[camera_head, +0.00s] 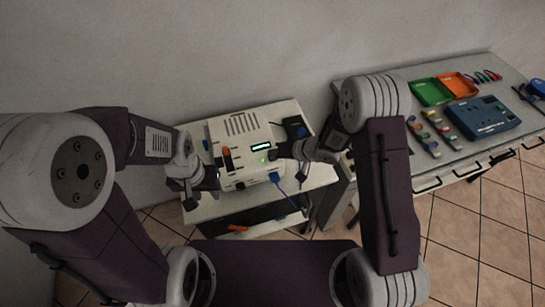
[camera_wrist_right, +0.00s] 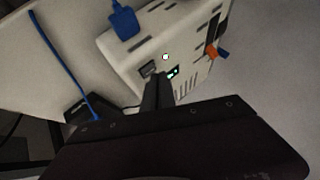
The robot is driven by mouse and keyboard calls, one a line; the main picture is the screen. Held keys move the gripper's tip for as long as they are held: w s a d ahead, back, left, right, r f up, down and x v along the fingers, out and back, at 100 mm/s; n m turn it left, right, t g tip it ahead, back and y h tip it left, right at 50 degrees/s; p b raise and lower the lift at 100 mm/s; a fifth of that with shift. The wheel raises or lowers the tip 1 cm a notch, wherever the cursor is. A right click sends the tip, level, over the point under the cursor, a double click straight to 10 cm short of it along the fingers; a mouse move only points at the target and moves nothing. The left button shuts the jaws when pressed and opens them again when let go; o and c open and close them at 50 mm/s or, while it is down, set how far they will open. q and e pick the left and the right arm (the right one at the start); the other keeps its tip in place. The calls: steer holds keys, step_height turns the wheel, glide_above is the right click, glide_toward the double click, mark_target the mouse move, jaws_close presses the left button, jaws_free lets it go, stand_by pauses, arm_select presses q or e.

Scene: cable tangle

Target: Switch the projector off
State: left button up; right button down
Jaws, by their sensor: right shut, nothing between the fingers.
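The projector (camera_head: 238,132) is a white box with vent slots, on a white table.
An orange connector (camera_head: 227,152) is at the projector's left part. A black box (camera_head: 295,127) stands to its right. A workbench (camera_head: 455,152) at right holds a green tray (camera_head: 430,92), an orange tray (camera_head: 459,85) and a blue device (camera_head: 483,117).

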steer(key=shift+f, duration=0.4)
stand_by(0.8)
steer(key=shift+r+p, duration=0.8)
steer(key=shift+p, duration=0.1)
step_height(320, 180, up, 5)
steer(key=p, duration=0.5)
steer(key=shift+r+p, duration=0.15)
steer(key=shift+p, duration=0.2)
steer(key=shift+f, duration=0.2)
